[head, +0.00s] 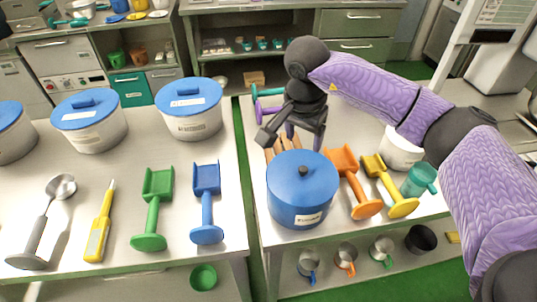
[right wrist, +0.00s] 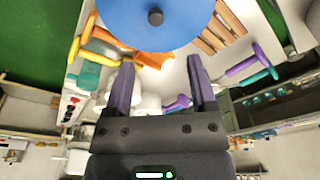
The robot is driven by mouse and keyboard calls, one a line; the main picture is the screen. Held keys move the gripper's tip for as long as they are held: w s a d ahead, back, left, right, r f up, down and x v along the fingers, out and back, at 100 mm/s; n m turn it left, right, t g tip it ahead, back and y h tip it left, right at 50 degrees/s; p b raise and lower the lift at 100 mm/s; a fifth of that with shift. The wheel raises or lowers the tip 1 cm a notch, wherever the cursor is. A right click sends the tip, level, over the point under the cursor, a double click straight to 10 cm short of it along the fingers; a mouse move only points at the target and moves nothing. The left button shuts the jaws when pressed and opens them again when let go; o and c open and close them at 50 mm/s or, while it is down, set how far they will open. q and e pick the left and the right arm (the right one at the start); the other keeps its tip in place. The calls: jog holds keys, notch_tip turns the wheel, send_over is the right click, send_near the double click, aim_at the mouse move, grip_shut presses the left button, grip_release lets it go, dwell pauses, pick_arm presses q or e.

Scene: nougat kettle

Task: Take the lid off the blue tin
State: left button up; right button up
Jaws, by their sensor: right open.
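The blue tin (head: 297,206) stands upright on the right-hand table. Its blue lid (head: 287,176) is on it, with a dark round knob (head: 304,171) on top. In the right wrist view the lid (right wrist: 185,22) and its knob (right wrist: 155,17) show at the top edge. My right gripper (head: 304,138) is open and empty. It is behind the tin in the head view, apart from the knob. In the right wrist view its two purple fingers (right wrist: 161,62) are spread, with the lid beyond the tips. My left gripper is not in view.
Right of the tin are an orange scoop (head: 350,182), a yellow scoop (head: 390,185), a teal mug (head: 419,179) and a white tub (head: 400,153). Wooden pieces (head: 284,145) lie close behind it. The left table (head: 120,210) holds blue-lidded tubs, scoops and a ladle. A gap separates the tables.

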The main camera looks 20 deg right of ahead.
aim_at(304, 168)
jog(key=f, duration=0.6)
jog(key=d+f+b, duration=0.1)
jog(key=f, duration=0.2)
jog(key=shift+d+f, duration=0.1)
jog(key=shift+f, duration=0.3)
grip_shut()
